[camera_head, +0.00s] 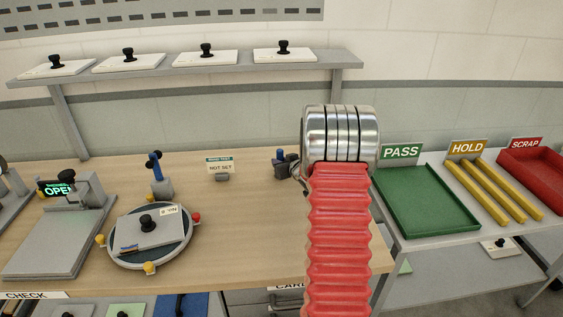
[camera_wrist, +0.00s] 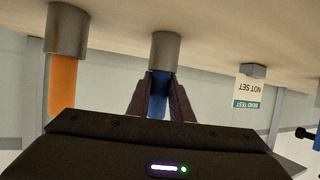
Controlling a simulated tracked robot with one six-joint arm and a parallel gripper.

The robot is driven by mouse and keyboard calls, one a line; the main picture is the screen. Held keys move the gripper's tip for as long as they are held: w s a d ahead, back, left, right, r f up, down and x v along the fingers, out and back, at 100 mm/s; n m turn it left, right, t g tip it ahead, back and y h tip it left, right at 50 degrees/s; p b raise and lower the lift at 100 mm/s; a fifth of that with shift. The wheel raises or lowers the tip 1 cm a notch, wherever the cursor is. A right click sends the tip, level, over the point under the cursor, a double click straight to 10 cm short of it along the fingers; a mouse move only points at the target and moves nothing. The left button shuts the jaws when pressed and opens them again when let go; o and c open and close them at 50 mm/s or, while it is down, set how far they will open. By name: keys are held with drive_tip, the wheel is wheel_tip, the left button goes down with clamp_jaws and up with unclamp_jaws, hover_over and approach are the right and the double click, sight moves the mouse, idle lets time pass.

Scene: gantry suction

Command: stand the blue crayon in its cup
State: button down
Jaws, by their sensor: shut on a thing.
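The wrist view is upside down, with the tabletop along its top. My gripper (camera_wrist: 161,85) is shut on the blue crayon (camera_wrist: 158,100), with a dark finger on each side of it. The crayon is roughly upright and in line with a grey cup (camera_wrist: 165,48). Its lower end meets the cup's rim; how far inside it is, I cannot tell. In the head view, a small dark-blue and grey shape (camera_head: 281,168) shows left of my arm; details there are too small, and my arm hides the gripper.
An orange crayon (camera_wrist: 63,85) stands in another grey cup (camera_wrist: 68,30) beside it. A "NOT SET" sign (camera_head: 220,165) stands left of the cup in the head view. A round fixture (camera_head: 146,262) is at left; a green PASS tray (camera_head: 425,203) is at right.

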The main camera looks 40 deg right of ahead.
drive_tip(key=shift+f, duration=0.1)
drive_tip(key=c, duration=1.6)
unclamp_jaws()
drive_tip(key=shift+r, duration=0.2)
drive_tip(key=v, duration=1.2)
drive_tip(key=shift+a+f, duration=0.1)
